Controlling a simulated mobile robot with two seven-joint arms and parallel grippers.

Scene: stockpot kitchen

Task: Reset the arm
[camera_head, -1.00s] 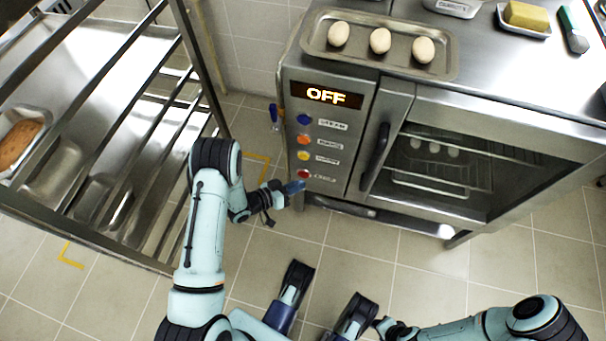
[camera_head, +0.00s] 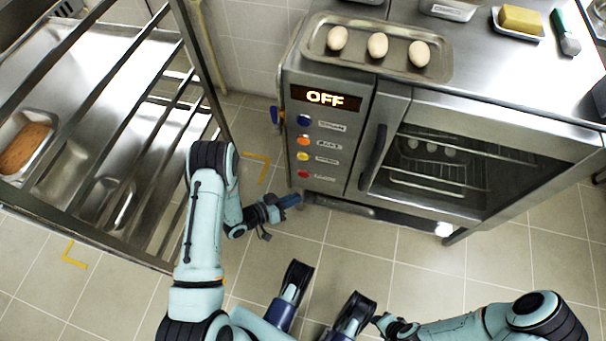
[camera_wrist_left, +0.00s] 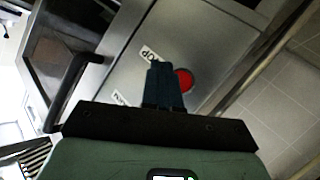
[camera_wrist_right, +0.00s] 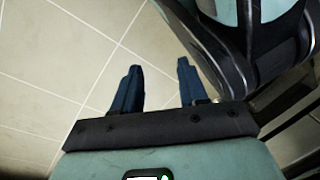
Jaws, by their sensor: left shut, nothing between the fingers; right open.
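My left gripper (camera_head: 291,200) is shut and empty, in front of the lower left of the oven's control panel, below the red button (camera_head: 303,173). In the left wrist view its closed fingers (camera_wrist_left: 163,84) stand just beside the red button (camera_wrist_left: 184,80); I cannot tell a touch, but the head view shows a gap. My right gripper (camera_wrist_right: 153,85) is open and empty in the right wrist view, over bare floor and close to my own body. Its fingers are hard to make out in the head view.
The oven (camera_head: 340,140) reads OFF and has several buttons and a door handle (camera_head: 375,158). A tray (camera_head: 317,60) with three eggs lies on top. A metal rack (camera_head: 150,150) stands at the left, holding a loaf in a pan (camera_head: 24,146). Tiled floor (camera_head: 360,260) is free in front.

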